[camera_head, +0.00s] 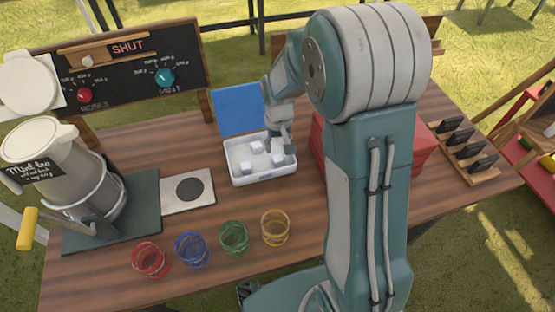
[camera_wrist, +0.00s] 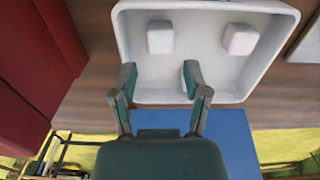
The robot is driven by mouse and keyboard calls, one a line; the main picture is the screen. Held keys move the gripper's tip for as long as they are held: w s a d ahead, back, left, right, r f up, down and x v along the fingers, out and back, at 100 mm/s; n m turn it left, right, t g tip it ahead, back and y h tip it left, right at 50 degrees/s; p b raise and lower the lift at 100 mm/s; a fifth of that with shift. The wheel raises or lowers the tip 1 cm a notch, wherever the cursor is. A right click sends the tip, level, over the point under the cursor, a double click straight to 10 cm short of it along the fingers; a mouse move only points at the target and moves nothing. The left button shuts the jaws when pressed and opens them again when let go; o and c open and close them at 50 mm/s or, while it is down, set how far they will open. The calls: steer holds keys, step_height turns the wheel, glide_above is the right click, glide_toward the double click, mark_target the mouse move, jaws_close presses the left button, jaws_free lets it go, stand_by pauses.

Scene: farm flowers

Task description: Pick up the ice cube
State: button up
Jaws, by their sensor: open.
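White ice cubes lie in a white tray (camera_head: 262,181) on the wooden table. In the head view, several cubes show, one of them a cube (camera_head: 246,167) at the tray's left. My gripper (camera_head: 285,140) is over the tray's right side, its tips partly hidden. In the wrist view, my gripper (camera_wrist: 160,82) is open and empty, its fingers at the tray's edge (camera_wrist: 122,40). One cube (camera_wrist: 160,38) lies just beyond the gap between the fingers, another cube (camera_wrist: 241,40) to the right. Something pale beside the right finger is mostly hidden.
A blue panel (camera_head: 238,108) stands behind the tray. A red box (camera_head: 404,150) is close on the right, partly behind my arm. Red, blue, green and yellow glasses (camera_head: 233,238) line the front. A jug (camera_head: 62,160) on a dark base and a control board (camera_head: 120,75) are left.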

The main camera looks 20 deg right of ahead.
mark_target(278, 157)
steer(key=shift+d+f, duration=0.25)
steer(key=shift+f, duration=0.5)
steer(key=f, duration=0.3)
steer(key=a+f, duration=0.1)
steer(key=f, duration=0.1)
steer(key=shift+s, duration=0.1)
steer(key=shift+d, duration=0.2)
steer(key=shift+r, duration=0.1)
steer(key=c, duration=0.6)
